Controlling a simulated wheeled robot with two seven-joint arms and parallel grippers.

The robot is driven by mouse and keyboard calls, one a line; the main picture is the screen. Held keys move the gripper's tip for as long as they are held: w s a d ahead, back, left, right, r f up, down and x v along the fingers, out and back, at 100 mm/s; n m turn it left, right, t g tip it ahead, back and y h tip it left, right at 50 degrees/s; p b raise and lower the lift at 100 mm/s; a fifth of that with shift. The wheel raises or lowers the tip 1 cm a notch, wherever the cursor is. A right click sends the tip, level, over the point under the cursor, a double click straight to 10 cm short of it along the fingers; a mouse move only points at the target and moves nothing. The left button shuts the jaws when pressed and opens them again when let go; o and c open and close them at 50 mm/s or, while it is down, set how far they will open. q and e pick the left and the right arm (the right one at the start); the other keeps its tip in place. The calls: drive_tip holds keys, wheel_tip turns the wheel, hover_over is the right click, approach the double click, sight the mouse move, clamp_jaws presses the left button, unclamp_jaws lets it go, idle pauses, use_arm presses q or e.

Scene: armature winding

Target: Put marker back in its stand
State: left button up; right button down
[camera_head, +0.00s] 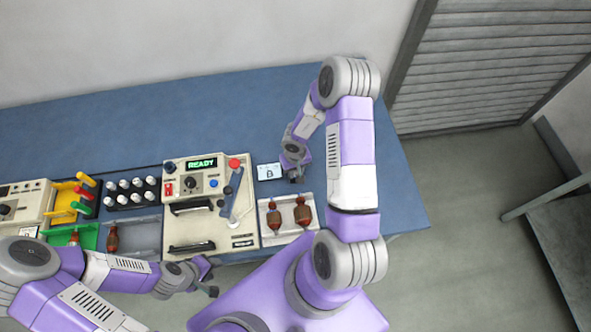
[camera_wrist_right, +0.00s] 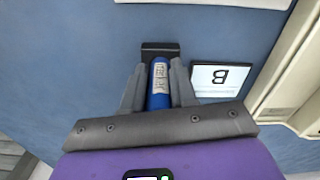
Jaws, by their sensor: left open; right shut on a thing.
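My right gripper (camera_wrist_right: 158,75) is shut on a blue marker (camera_wrist_right: 159,86) with a pale printed label, seen between the fingers in the right wrist view. A small black block (camera_wrist_right: 160,46), which looks like the stand, lies at the marker's far end. I cannot tell whether the marker is seated in it or just above it. In the head view my right gripper (camera_head: 296,176) is low over the blue table, right of the label card, and hides the marker and stand. My left gripper (camera_head: 210,280) is open and empty near the front edge.
A white tray (camera_head: 266,233) with two armatures lies in front. The table (camera_head: 400,190) is clear at right.

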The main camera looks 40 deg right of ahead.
drive_tip(key=c, duration=0.8)
unclamp_jaws()
drive_tip(key=shift+r, duration=0.1)
wheel_tip(320, 180, up, 7)
drive_tip(key=p, duration=0.3)
drive_tip(key=shift+r, duration=0.2)
drive_tip(key=shift+r+p, duration=0.65)
drive_tip(key=shift+p, duration=0.85)
